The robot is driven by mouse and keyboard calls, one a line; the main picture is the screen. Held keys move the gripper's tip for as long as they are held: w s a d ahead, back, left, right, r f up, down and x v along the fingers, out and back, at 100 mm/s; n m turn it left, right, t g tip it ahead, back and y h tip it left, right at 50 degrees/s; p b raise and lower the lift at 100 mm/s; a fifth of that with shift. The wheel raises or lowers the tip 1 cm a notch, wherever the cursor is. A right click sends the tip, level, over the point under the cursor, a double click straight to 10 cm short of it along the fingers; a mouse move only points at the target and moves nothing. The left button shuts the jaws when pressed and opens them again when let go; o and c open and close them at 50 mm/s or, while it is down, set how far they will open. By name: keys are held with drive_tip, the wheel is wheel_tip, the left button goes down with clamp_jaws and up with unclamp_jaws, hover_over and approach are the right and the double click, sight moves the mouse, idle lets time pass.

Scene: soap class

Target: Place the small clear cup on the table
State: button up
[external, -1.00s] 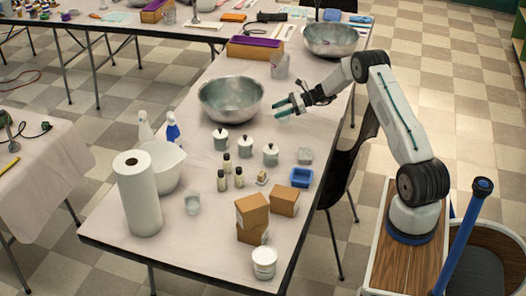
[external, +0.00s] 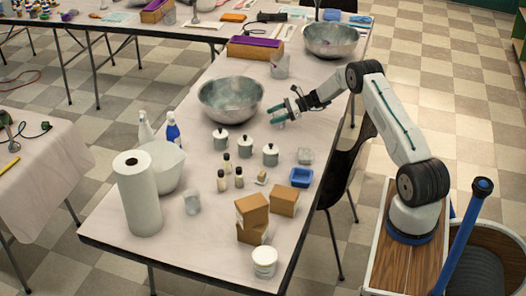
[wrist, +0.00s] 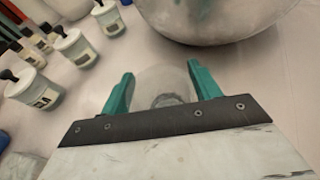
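The small clear cup (wrist: 160,82) shows between the teal fingers of my gripper (wrist: 161,90) in the wrist view. In the external view my gripper (external: 279,115) is low over the table (external: 215,255), just right of the large metal bowl. The cup is hard to make out there. I cannot tell whether its base touches the table.
The metal bowl (external: 231,99) is close on the left. A clear jug (external: 280,66) stands behind.

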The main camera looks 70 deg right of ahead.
drive_tip(key=shift+o, duration=0.9)
drive_tip(key=shift+r, duration=0.1)
